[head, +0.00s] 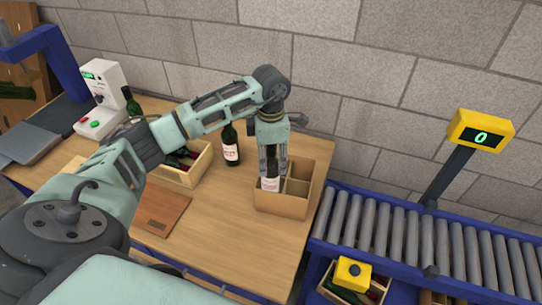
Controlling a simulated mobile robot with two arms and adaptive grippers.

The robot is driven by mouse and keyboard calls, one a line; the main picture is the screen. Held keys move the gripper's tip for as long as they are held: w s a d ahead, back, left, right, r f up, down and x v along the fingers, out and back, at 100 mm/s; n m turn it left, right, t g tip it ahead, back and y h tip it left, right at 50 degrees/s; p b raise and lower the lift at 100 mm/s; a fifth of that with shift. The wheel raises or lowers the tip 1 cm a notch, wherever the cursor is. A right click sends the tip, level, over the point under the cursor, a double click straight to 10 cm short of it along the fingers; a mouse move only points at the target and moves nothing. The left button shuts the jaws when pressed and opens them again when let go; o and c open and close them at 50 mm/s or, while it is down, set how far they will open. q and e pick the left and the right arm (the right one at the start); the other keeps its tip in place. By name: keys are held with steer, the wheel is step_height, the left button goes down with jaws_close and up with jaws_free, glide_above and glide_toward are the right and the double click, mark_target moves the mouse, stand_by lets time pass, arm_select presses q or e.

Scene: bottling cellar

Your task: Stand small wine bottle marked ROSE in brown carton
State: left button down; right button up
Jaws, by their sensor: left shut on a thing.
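The brown carton (281,205) stands on the wooden table near its right edge, with dividers making compartments inside. My left gripper (271,164) points down over the carton's left part, shut on a small dark wine bottle (270,184) with a pale label. The bottle is upright; its lower end is hidden by the carton's front wall, so I cannot tell whether it touches the bottom. The label print is too small to read. Another dark bottle (230,146) with a pale label stands on the table left of the carton. My right gripper is not in view.
A wooden crate (184,177) with bottles lies left of the standing bottle. A brown board (162,209) lies in front. A white machine (103,92) and a green bottle (132,102) stand at back left. A roller conveyor (420,240) and yellow display (481,131) are right.

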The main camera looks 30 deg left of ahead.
arm_select(q)
steer(key=shift+f+b, duration=1.5)
steer(key=shift+f, duration=0.4)
steer(key=shift+f+b, duration=0.3)
steer(key=shift+f, duration=0.05)
steer(key=shift+w, duration=0.1)
steer(key=c, duration=1)
jaws_free()
steer(key=shift+c, duration=0.2)
steer(key=shift+o, duration=0.5)
steer(key=shift+f, duration=0.1)
